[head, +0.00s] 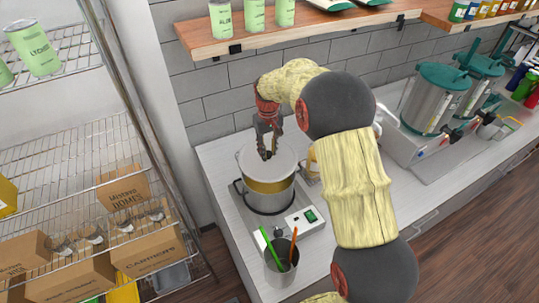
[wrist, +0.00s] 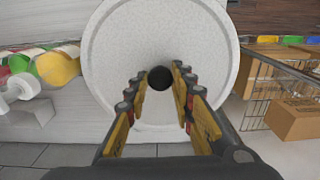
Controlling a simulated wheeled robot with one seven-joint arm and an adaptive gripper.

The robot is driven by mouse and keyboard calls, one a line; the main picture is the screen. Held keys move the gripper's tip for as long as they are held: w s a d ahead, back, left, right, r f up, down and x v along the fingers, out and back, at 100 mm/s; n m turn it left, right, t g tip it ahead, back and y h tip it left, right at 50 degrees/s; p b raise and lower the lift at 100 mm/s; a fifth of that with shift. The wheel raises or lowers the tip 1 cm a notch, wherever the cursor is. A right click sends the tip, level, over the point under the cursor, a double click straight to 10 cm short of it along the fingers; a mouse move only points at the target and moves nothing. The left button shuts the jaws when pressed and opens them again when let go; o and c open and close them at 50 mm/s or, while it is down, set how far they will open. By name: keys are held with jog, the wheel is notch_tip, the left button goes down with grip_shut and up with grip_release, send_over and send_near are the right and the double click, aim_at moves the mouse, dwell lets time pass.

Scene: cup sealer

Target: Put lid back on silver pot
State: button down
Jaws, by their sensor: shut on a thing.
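The silver pot (head: 266,199), with a gold-coloured band, stands on a small hot plate on the counter. The round, pale grey lid (wrist: 160,30) fills the middle of the wrist view, and its black knob (wrist: 160,78) lies between my fingertips. In the head view the lid (head: 285,158) is level over the pot's mouth. I cannot tell whether it rests on the rim or hovers just above it. My gripper (head: 268,152) points down over the pot and is shut on the knob; in the wrist view its two fingers (wrist: 161,84) flank the knob. The pot is hidden behind the lid there.
A metal cup (head: 280,270) with green and orange sticks stands in front of the hot plate (head: 300,221). A wire rack (head: 75,148) with boxes is at left. A wooden shelf (head: 240,42) with green cans hangs above. Lidded steel containers (head: 432,100) stand at right.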

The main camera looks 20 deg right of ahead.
notch_tip(320, 180, down, 6)
jog(key=b, duration=0.3)
jog(key=shift+f, duration=0.15)
jog(key=shift+d+f+b, duration=0.1)
jog(key=shift+f+b, duration=0.05)
jog(key=shift+b, duration=0.2)
dwell(2.2)
jog(key=c, duration=1.5)
grip_release()
jog(key=shift+c, duration=0.2)
jog(key=o, duration=0.4)
jog(key=shift+o, duration=0.9)
